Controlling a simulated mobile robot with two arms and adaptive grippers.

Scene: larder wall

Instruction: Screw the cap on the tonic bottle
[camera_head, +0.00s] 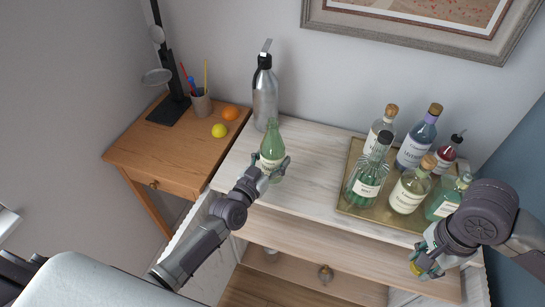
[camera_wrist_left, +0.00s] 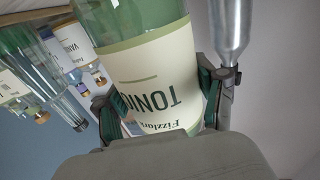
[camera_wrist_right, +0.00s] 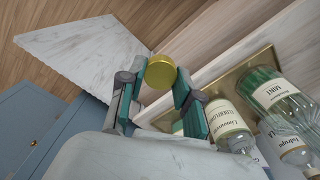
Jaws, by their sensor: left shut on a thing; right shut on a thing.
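The tonic bottle (camera_head: 272,143) is green glass with a cream label and stands upright on the white marble top, left of the tray. Its bare green neck points up. My left gripper (camera_head: 271,172) is shut around its lower body. In the left wrist view, the bottle's "TONIC" label (camera_wrist_left: 155,75) shows upside down between the fingers. My right gripper (camera_head: 422,268) is shut on a gold cap (camera_wrist_right: 162,69), held at the fingertips. The cap also shows in the head view (camera_head: 415,268) as a small yellow disc, near the cabinet's front right, well away from the bottle.
A brass tray (camera_head: 349,206) with several bottles stands right of the tonic bottle, near my right arm. A steel siphon (camera_head: 265,95) stands behind it. A wooden side table (camera_head: 150,155) with fruit and a pencil cup is at left. Marble between bottle and tray is clear.

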